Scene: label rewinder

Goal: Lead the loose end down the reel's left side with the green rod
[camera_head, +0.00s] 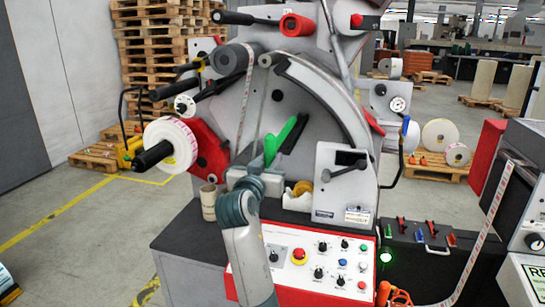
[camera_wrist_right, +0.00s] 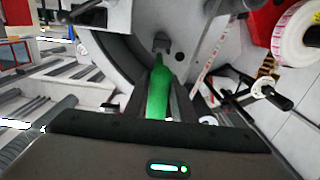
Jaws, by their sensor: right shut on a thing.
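The green rod (camera_head: 280,142) is in my right gripper (camera_head: 287,143), in front of the machine's grey face plate. In the right wrist view the green rod (camera_wrist_right: 158,92) lies between the dark fingers and points away from the palm. The reel (camera_head: 170,145) is a white roll with pink print on a black spindle, left of the gripper and apart from it. It also shows in the wrist view (camera_wrist_right: 300,32). A narrow printed strip (camera_head: 246,95) hangs from the upper roller toward the gripper; its lower end is hard to make out. My left gripper is out of view.
A red bracket (camera_head: 208,150) stands between the reel and the face plate. A grey box with a black handle (camera_head: 342,180) is close right of the gripper. The control panel (camera_head: 300,262) is below. Another label strip (camera_head: 487,225) runs at the far right.

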